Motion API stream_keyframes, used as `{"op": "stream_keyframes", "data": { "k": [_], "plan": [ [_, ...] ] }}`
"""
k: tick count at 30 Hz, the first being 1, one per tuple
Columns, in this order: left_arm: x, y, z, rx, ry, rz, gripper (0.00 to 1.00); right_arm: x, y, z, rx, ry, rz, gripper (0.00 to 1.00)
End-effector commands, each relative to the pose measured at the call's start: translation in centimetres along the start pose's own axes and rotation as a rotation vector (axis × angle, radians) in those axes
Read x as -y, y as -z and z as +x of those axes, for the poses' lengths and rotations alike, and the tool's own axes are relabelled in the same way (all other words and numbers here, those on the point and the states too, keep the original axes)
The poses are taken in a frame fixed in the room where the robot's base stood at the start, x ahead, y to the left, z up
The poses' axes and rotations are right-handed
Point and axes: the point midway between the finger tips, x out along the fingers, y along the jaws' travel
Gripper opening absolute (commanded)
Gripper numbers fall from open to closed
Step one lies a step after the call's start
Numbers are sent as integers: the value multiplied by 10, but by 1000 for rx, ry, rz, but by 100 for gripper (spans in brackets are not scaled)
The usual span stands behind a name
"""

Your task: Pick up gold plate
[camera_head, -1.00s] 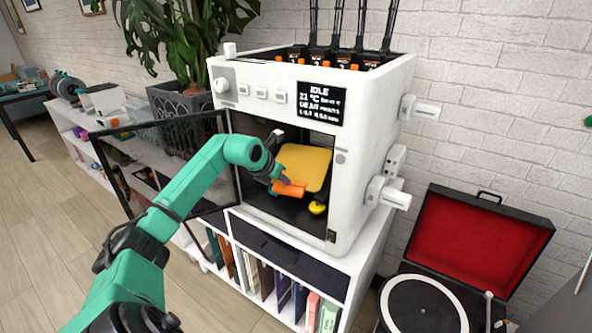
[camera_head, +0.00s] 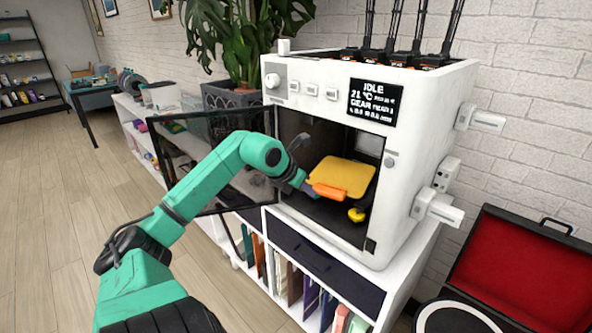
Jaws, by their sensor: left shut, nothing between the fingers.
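The gold plate (camera_head: 346,174) lies inside the open front of the white 3D printer (camera_head: 318,106), rounded at the corners. An orange piece (camera_head: 330,192) is at its near left edge. My left arm reaches in from the left past the open printer door, and my left gripper (camera_head: 308,187) is at the opening, right beside the orange piece. The gripper is shut and holds nothing. Its fingertips are small and partly hidden, so I cannot tell whether they touch the plate. My right gripper is out of view.
The dark-framed glass door (camera_head: 160,152) stands open to the left, close to my forearm. A yellow knob (camera_head: 356,215) sits below the plate. The printer stands on a white shelf (camera_head: 398,278) with books. A red-lined record player case (camera_head: 520,272) is at the right.

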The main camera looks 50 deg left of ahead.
Motion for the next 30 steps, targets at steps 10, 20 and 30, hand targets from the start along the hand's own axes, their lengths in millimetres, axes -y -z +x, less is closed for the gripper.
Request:
{"op": "stream_keyframes", "data": {
  "k": [10,20,30],
  "plan": [
    [10,33,-21,36,35,-9,49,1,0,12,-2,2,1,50],
    [131,-8,0,665,572,-635,49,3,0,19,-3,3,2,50],
    [70,58,19,954,404,-1594,49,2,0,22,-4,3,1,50]
  ]
}}
